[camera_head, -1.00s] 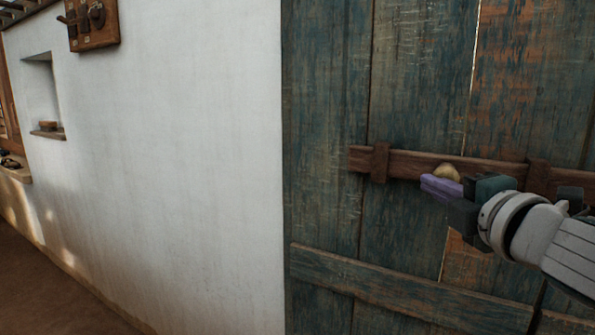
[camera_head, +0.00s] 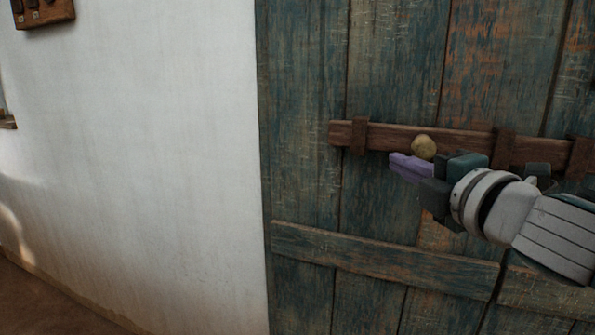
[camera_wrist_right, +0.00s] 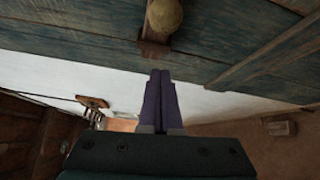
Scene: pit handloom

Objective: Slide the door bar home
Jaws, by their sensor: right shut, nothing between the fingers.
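The door bar (camera_head: 391,136) is a brown wooden bar lying across the blue-green plank door (camera_head: 300,120). It runs through brown brackets, one near its left end (camera_head: 359,136) and others to the right. A round brass-coloured knob (camera_head: 423,147) sits on the bar; it also shows in the right wrist view (camera_wrist_right: 165,14). My right gripper (camera_head: 398,166) is shut with nothing between its purple fingers. In the head view its fingertips are beside the knob, just below and left of it; I cannot tell if they touch. My left gripper is not in view.
A white wall (camera_head: 150,140) stands left of the door, with bare floor (camera_head: 40,305) below. A sloping plank (camera_head: 380,256) crosses the door below the bar. A wooden board with fittings (camera_head: 43,12) hangs on the wall at upper left.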

